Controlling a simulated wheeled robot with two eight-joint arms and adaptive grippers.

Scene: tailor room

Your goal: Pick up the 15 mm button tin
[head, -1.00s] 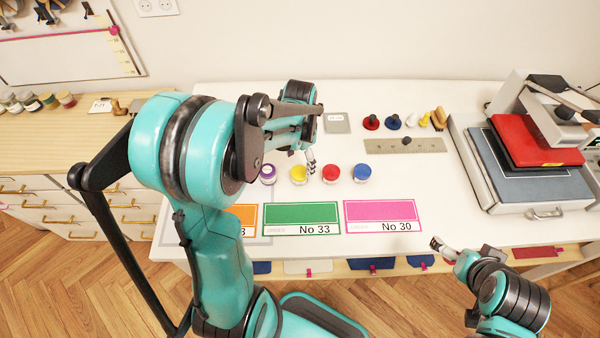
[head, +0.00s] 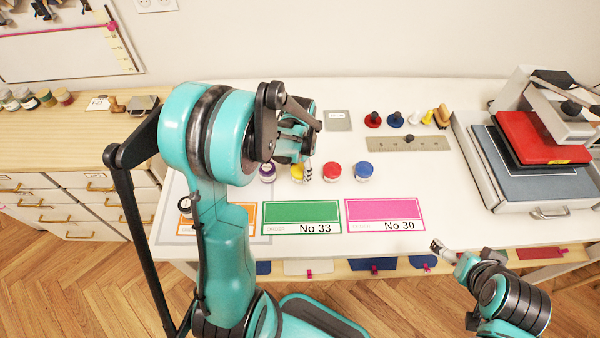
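A row of small tins stands on the white table: a purple-lidded tin (head: 267,172), a yellow-lidded tin (head: 296,173), a red-lidded tin (head: 332,172) and a blue-lidded tin (head: 364,171). A dark-lidded tin (head: 185,206) stands on the orange card at the left. Size labels on the tins are too small to read. My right gripper (head: 437,246) is by the table's front edge, away from the tins.
Orange (head: 245,215), green No 33 (head: 300,212) and pink No 30 (head: 385,210) cards lie in front of the tins. A steel ruler plate (head: 430,144), stamps and a grey card (head: 338,121) lie behind. A press (head: 540,205) fills the right end.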

